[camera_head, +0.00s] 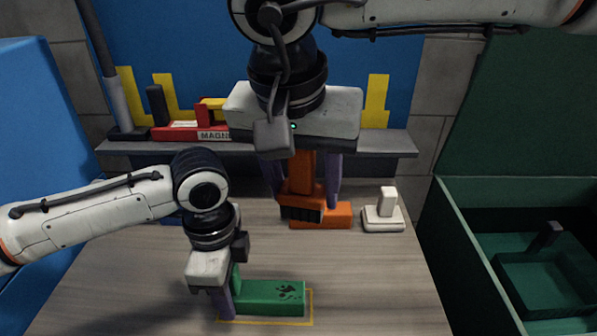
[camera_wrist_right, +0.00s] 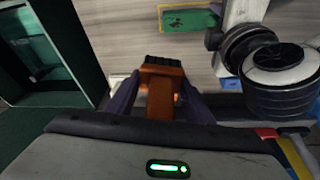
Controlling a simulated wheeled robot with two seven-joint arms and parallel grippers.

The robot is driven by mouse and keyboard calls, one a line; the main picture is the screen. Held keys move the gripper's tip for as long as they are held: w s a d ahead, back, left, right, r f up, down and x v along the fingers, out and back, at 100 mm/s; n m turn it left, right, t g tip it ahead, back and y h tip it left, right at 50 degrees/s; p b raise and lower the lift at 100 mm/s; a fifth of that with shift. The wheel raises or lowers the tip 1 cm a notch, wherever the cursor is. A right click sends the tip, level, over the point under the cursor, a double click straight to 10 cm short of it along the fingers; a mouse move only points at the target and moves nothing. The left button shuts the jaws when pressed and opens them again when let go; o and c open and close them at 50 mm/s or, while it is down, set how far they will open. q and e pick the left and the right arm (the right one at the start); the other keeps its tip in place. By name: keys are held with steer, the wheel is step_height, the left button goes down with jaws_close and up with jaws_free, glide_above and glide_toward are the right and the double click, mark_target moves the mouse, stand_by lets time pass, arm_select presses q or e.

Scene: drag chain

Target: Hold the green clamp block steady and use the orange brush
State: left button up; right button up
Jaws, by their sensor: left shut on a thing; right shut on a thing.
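The green clamp block (camera_head: 272,296) lies on the table inside a yellow outline, with dark specks on its top. My left gripper (camera_head: 226,304) is shut on its left end. The block also shows at the top of the right wrist view (camera_wrist_right: 188,19). My right gripper (camera_head: 304,190) is shut on the orange brush (camera_head: 301,172), whose dark bristles face the table's front. The brush is also between the fingers in the right wrist view (camera_wrist_right: 162,76). It is apart from the green block, farther back. I cannot tell whether its bristles touch anything.
An orange block (camera_head: 338,215) lies by the brush, partly hidden. A white block with an upright handle (camera_head: 383,218) stands to its right. A dark green bin (camera_head: 470,255) is at the right. A grey shelf (camera_head: 390,146) with a red item (camera_head: 180,131) runs along the back.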

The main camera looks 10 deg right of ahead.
mark_target(289, 293)
steer(key=shift+w+a+f+n+t+y, duration=0.1)
steer(key=shift+a+f+n+y, duration=0.25)
steer(key=shift+f+n, duration=1.4)
steer(key=shift+s+a+f+n+t+y, duration=0.1)
steer(key=shift+a+f+n+y, duration=0.15)
steer(key=shift+f, duration=3.05)
steer(key=shift+w+a+f+n+t+y, duration=0.1)
steer(key=shift+a+f+n+y, duration=0.55)
steer(key=shift+f, duration=1.9)
steer(key=shift+n+h, duration=0.25)
steer(key=shift+h, duration=0.1)
steer(key=shift+s+a, duration=0.2)
steer(key=shift+s, duration=2.05)
steer(key=shift+w+d, duration=0.25)
steer(key=shift+w, duration=0.9)
steer(key=shift+w+d, duration=0.25)
steer(key=shift+w, duration=0.85)
steer(key=shift+s+a, duration=0.25)
steer(key=shift+s, duration=0.9)
steer(key=shift+s+a, duration=0.25)
steer(key=shift+s, duration=0.85)
steer(key=shift+w+d, duration=0.25)
steer(key=shift+w, duration=0.95)
steer(key=shift+w+d, duration=0.25)
steer(key=shift+w, duration=0.95)
step_height(289, 293, up, 8)
steer(key=shift+f, duration=0.1)
